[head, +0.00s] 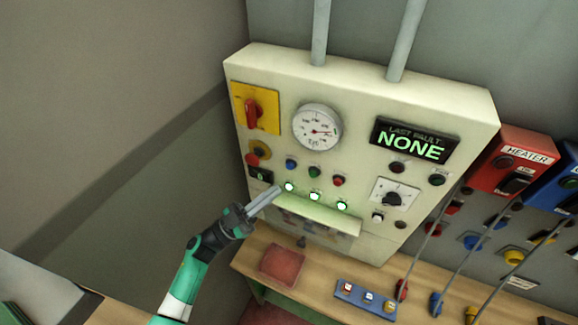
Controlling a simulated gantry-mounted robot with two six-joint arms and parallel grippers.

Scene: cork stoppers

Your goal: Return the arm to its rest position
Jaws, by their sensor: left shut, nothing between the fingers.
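My left gripper (266,201) is shut and empty. Its arm comes up from the bottom left, and the fingertips point up and right at the lower left part of a cream control panel (270,63). The fingertips appear just below and left of a row of lit green-white lamps (315,196). I cannot tell whether they touch the panel. My right gripper is not in view. No cork stoppers can be made out.
The panel carries a red rotary switch (253,112), a dial gauge (317,126) and a display (414,141) reading "LAST FAULT: NONE". Below, a wooden shelf (322,274) holds a red pad (282,265) and a blue block (366,298). Levers (420,260) stand right. Left is open floor and wall.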

